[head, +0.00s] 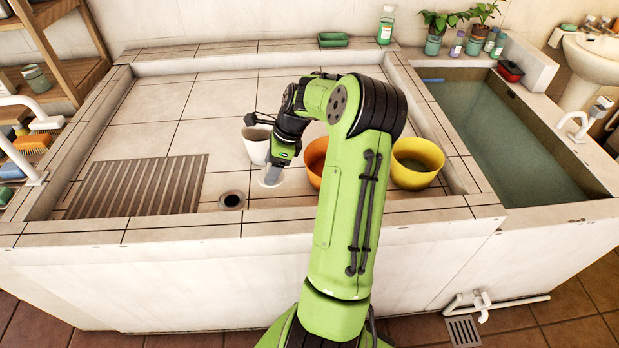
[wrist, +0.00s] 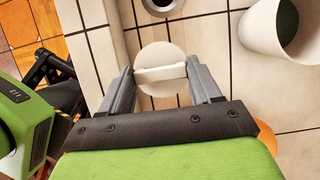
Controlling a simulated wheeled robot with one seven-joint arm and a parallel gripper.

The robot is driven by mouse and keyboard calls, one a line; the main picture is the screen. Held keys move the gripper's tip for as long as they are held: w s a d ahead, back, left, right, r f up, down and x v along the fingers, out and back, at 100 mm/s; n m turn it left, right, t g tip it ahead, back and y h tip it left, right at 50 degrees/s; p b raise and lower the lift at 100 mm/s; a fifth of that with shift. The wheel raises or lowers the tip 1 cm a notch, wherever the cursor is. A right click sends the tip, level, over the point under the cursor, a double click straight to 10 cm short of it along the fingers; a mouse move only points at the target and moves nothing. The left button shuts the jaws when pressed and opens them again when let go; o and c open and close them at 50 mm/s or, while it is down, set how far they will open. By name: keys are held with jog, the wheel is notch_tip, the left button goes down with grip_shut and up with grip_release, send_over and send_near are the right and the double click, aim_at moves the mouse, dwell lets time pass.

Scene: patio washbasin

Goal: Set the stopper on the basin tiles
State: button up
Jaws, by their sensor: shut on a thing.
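The stopper (wrist: 160,66) is a pale round disc with a raised bar across it. In the wrist view my gripper (wrist: 160,74) has its two grey fingers at the ends of that bar, shut on it. In the head view the stopper (head: 270,181) shows as a pale disc under my gripper (head: 273,174), low over the basin tiles (head: 226,106). I cannot tell whether it touches the tiles. It is to the right of the drain hole (head: 232,199), which also shows at the top of the wrist view (wrist: 160,5).
An orange pot (head: 316,158) and a yellow pot (head: 417,163) are to the right. The raised tiled rim (head: 180,232) runs along the front. Tiles behind are clear.

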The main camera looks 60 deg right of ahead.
notch_tip(320, 180, down, 10)
jog(key=b, duration=0.3)
jog(key=shift+b, duration=0.3)
jog(key=shift+r, duration=0.1)
jog(key=o, duration=1)
jog(key=shift+o, duration=0.2)
